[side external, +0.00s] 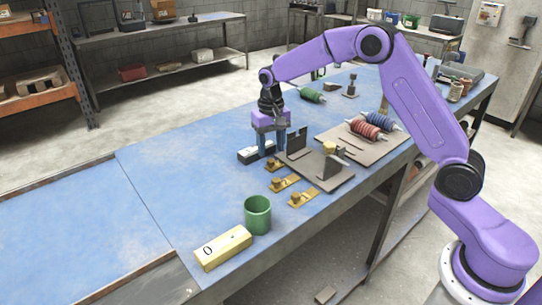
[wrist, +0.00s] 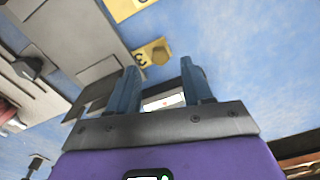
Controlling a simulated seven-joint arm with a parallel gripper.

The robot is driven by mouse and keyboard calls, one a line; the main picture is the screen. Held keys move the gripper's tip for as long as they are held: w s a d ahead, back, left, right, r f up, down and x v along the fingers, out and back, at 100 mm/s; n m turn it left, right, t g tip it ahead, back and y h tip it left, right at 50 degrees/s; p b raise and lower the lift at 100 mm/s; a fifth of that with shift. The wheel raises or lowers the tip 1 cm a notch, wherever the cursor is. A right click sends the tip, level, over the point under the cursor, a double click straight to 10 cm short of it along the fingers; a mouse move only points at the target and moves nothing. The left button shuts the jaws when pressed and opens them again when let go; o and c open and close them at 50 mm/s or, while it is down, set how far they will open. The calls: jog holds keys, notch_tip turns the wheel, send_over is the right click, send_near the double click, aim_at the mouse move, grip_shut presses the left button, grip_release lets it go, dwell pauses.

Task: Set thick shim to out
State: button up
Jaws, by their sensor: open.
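Three brass shims with knobs lie on the blue bench: one nearest my gripper (side external: 272,164), a middle one (side external: 284,183) and a near one (side external: 302,198). I cannot tell which is thick. In the wrist view, one brass shim (wrist: 152,54) bears a figure like 3, and another shim (wrist: 124,7) is cut by the top edge. My gripper (side external: 272,150) points down over the bench beside the farthest shim. Its two blue fingers (wrist: 162,88) are apart, with nothing held. A small black-and-white box (side external: 255,152) stands beside the fingers; a white part shows between them in the wrist view (wrist: 165,101).
A grey fixture plate (side external: 322,180) with upright dark plates lies right of the shims. A green cup (side external: 257,214) and a yellow block marked with a round figure (side external: 223,248) stand nearer. Red and blue spools (side external: 368,130) lie behind. The left bench is clear.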

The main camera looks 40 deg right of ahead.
aim_at(271, 160)
jog(key=shift+f, duration=1.95)
jog(key=shift+c, duration=0.3)
grip_shut()
jog(key=shift+a+r, duration=0.1)
jog(key=shift+a, duration=2.45)
jog(key=shift+o, duration=0.3)
grip_release()
jog(key=shift+a, duration=0.1)
jog(key=shift+r, duration=0.1)
